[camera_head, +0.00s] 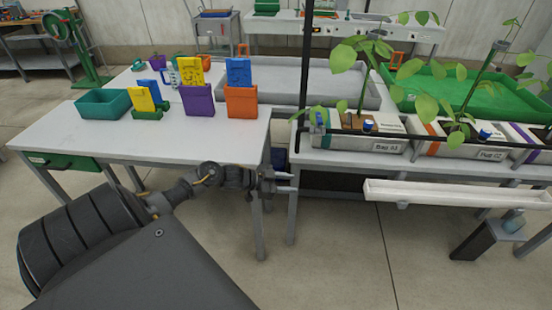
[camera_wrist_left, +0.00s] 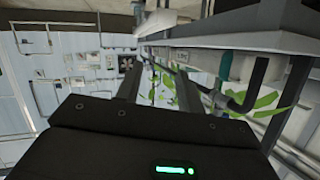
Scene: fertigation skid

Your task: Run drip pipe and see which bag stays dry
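The black drip pipe (camera_head: 420,136) runs along the front of the planted bags, with a tall black riser (camera_head: 307,60) at its left end. A blue valve handle (camera_head: 320,118) sits near that end. The first bag (camera_head: 340,141) has a green stripe, and the second bag (camera_head: 450,147) an orange one. A third, purple-striped bag (camera_head: 527,135) is cut off at the right edge. My left gripper (camera_head: 296,182) is open and empty, below and left of the first bag, in front of the bench. Its two fingers stand apart in the left wrist view (camera_wrist_left: 158,85). My right gripper is out of view.
A white gutter (camera_head: 450,194) hangs before the bag bench. A container (camera_head: 513,220) stands on a low stand beneath it. The left table (camera_head: 160,140) holds a teal bin (camera_head: 102,103) and purple (camera_head: 198,101) and orange (camera_head: 242,103) holders with cards. Floor in front is clear.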

